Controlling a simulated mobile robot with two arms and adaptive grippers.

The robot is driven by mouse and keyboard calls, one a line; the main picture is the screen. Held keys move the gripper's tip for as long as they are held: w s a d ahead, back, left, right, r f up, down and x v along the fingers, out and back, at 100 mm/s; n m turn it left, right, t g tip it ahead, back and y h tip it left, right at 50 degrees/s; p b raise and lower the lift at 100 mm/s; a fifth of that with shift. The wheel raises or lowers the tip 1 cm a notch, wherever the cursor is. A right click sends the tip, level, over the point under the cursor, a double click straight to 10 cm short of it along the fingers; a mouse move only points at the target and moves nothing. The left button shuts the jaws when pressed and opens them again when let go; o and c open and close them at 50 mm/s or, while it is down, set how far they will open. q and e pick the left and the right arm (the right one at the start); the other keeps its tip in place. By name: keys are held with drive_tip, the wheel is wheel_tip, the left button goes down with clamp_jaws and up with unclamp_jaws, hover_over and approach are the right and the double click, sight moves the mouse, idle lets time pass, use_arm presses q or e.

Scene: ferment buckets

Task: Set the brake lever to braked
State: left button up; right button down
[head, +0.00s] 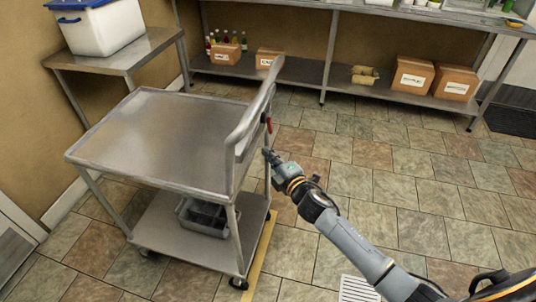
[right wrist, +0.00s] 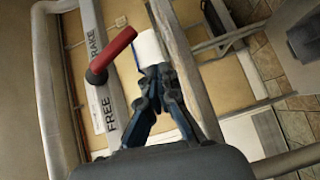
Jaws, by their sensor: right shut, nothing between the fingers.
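The red brake lever (right wrist: 113,52) is on a side post of the steel cart (head: 165,135). In the right wrist view it slants up and right from its pivot. The pivot lies between the labels BRAKE (right wrist: 93,43) and FREE (right wrist: 107,112) on a pale strip. In the head view the lever is a small red mark (head: 269,124) below the handrail. My right gripper (head: 267,153) is shut and empty, just below the lever. In the right wrist view its fingertips (right wrist: 153,72) are right of the lever, with no clear contact. My left gripper is not in view.
The cart's handrail (head: 258,107) rises close to my right gripper. A grey bin (head: 205,214) sits on the lower shelf. A side table (head: 120,52) with a white tub stands behind left. A shelf with boxes lines the back wall. The tiled floor (head: 380,165) at right is clear.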

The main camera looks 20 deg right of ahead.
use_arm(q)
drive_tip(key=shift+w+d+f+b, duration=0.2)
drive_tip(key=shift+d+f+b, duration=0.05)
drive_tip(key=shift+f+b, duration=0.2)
use_arm(e)
drive_tip(key=s+d+f, duration=0.2)
drive_tip(key=s+f, duration=0.1)
drive_tip(key=s, duration=0.5)
drive_tip(key=shift+s+d, duration=0.25)
drive_tip(key=shift+s, duration=0.15)
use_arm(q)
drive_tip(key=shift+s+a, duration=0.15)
